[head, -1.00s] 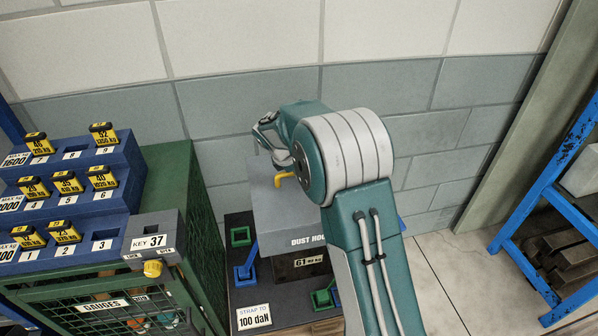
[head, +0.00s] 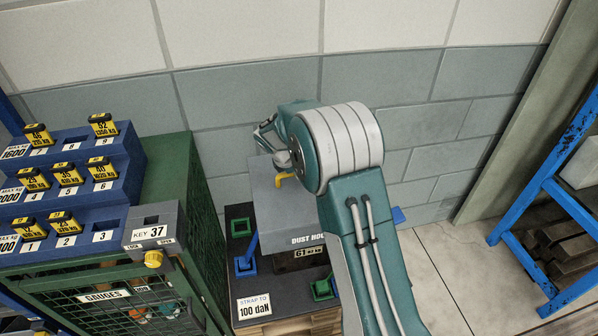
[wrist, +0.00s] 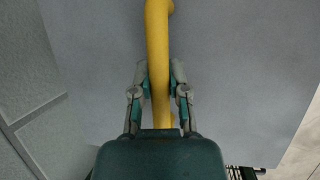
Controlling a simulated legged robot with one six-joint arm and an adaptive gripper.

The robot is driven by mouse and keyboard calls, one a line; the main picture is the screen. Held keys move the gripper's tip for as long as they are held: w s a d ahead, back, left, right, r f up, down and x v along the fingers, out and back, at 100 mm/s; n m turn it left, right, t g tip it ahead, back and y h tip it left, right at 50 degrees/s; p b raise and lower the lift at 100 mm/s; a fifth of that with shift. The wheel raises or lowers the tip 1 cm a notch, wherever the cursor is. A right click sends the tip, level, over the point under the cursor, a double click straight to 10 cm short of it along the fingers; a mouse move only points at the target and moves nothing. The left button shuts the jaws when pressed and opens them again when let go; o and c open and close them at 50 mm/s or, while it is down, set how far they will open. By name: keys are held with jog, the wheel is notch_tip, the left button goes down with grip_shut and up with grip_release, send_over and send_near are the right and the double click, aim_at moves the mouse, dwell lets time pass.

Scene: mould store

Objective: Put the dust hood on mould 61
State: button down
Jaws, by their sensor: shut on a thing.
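The dust hood (head: 264,205) is a grey box with a yellow handle (head: 283,181) on top and its name on the front. My gripper (wrist: 157,85) is shut on this handle, one finger on each side. The hood's grey top (wrist: 235,70) fills most of the wrist view. Mould 61 (head: 292,264), a dark block with a number plate, shows just below the hood's front edge. The hood is over it and hides its upper part. I cannot tell whether the hood touches the mould. My arm hides the hood's right side.
The mould stands on a dark pallet top with a "strap to 100 daN" sign (head: 254,305), green and blue fittings around it. A green gauge cage (head: 195,190) with a blue weight rack (head: 110,165) stands close on the left. A blue shelf (head: 540,195) is at right.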

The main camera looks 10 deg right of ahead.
dwell(0.4)
jog(key=c, duration=0.5)
grip_release()
jog(key=shift+c, duration=0.2)
jog(key=o, duration=0.5)
jog(key=shift+o, duration=0.2)
jog(key=shift+r, duration=4.45)
